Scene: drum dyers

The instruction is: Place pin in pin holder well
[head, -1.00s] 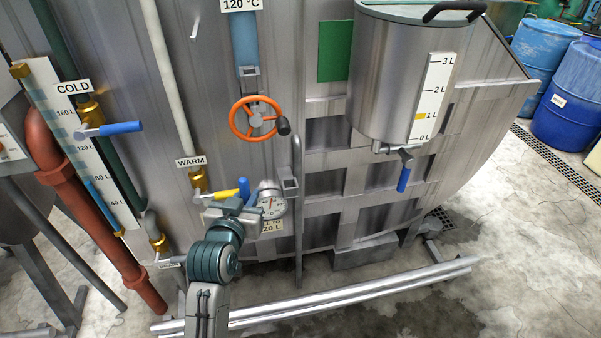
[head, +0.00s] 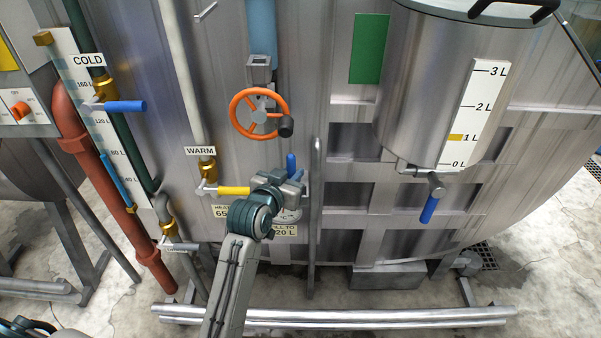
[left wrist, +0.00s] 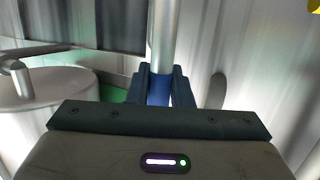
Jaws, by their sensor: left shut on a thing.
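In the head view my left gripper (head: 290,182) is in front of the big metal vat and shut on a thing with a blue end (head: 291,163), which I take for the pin. The blue end points up above the fingers. In the left wrist view the blue part (left wrist: 158,92) sits between the dark fingers. A silver rod (left wrist: 164,35) extends from there to the top edge; I cannot tell whether it is the pin's shaft. A small square metal bracket (head: 258,62) under the blue tube is clear of the gripper. I cannot identify the pin holder well for certain.
A thin vertical bar (head: 317,220) stands just right of the gripper. The yellow-handled warm valve (head: 234,190) is close on the left, and the orange handwheel (head: 259,113) above. A steel tank (head: 450,80) with a blue-handled tap (head: 430,208) hangs at right. A round dial is partly covered.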

